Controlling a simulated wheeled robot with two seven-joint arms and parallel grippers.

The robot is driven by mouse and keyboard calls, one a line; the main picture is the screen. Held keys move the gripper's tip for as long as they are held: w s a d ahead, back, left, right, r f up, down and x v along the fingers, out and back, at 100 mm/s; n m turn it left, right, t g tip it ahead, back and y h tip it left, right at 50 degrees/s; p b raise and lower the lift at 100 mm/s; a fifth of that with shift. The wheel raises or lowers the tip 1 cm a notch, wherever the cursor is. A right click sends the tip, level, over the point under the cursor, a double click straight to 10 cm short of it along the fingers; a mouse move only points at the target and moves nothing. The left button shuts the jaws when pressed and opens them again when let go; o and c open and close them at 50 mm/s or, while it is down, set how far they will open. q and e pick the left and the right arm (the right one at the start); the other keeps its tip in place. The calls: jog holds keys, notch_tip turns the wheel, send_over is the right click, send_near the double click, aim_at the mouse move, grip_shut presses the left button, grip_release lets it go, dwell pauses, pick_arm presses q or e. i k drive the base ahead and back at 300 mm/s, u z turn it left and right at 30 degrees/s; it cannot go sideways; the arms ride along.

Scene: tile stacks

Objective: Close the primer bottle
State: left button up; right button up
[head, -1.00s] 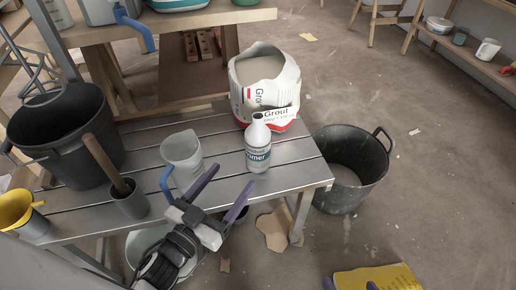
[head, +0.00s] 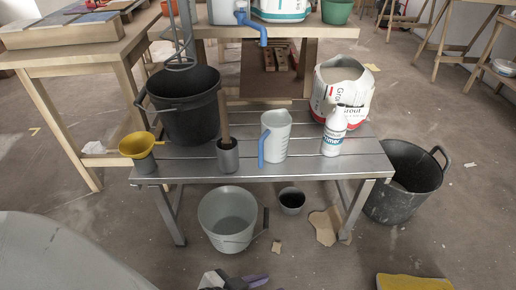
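The primer bottle (head: 333,136) is white with a blue and white label. It stands upright near the right end of the grey slatted bench (head: 290,171), in front of the grout bag. Its neck shows at the top, but it is too small to tell whether a cap sits on it. I cannot make out a loose cap. My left gripper (head: 240,281) shows only partly at the bottom edge, with purple fingers, well below and left of the bottle. Its opening is cut off by the frame. My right gripper is not in view.
A measuring jug (head: 276,137), a cup with a wooden handle (head: 228,158), a yellow funnel (head: 136,146) and a black bucket (head: 187,116) stand left of the bottle. The grout bag (head: 342,82) is behind it. Another black bucket (head: 402,188) stands right of the bench.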

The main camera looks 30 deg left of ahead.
aim_at(335, 127)
jog(key=z, duration=0.25)
jog(key=i, duration=0.3)
jog(key=u, duration=0.8)
jog(key=i, duration=0.55)
jog(key=u, duration=0.6)
